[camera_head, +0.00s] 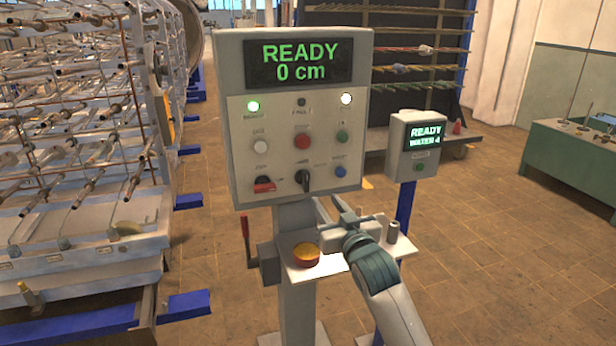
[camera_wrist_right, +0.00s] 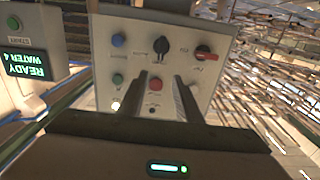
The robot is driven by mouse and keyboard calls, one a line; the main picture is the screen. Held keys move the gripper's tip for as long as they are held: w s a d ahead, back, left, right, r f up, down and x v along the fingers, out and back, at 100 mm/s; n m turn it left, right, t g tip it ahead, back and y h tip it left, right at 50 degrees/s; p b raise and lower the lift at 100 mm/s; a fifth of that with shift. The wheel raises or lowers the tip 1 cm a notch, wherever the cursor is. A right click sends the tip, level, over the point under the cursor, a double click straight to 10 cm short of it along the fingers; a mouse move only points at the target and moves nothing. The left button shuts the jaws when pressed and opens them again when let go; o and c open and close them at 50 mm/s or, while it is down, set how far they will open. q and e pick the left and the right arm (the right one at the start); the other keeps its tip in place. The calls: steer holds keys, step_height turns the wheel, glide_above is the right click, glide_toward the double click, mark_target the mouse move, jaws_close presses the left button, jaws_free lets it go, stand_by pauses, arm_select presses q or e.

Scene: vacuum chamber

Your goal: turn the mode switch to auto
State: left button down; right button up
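The control box (camera_head: 238,130) has a black rotary knob (camera_head: 303,180) low on its panel, apparently the mode switch; its labels are too small to read. The knob's grip looks roughly upright in the head view. The knob also shows in the right wrist view (camera_wrist_right: 161,46), where the panel appears upside down, just beyond my fingertips. My right gripper (camera_head: 329,203) is in front of and below the knob, apart from it. Its two fingers (camera_wrist_right: 158,84) are spread with nothing between them. My left gripper is not in view.
A red-handled switch (camera_head: 264,185) sits left of the knob and a blue button (camera_head: 340,171) right. A smaller "READY" box (camera_head: 412,147) stands to the right. A metal rack (camera_head: 80,150) fills the left.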

mark_target(307, 176)
steer(key=p+x, duration=0.3)
steer(key=x, duration=1.2)
steer(key=shift+w+a, duration=0.1)
jaws_close()
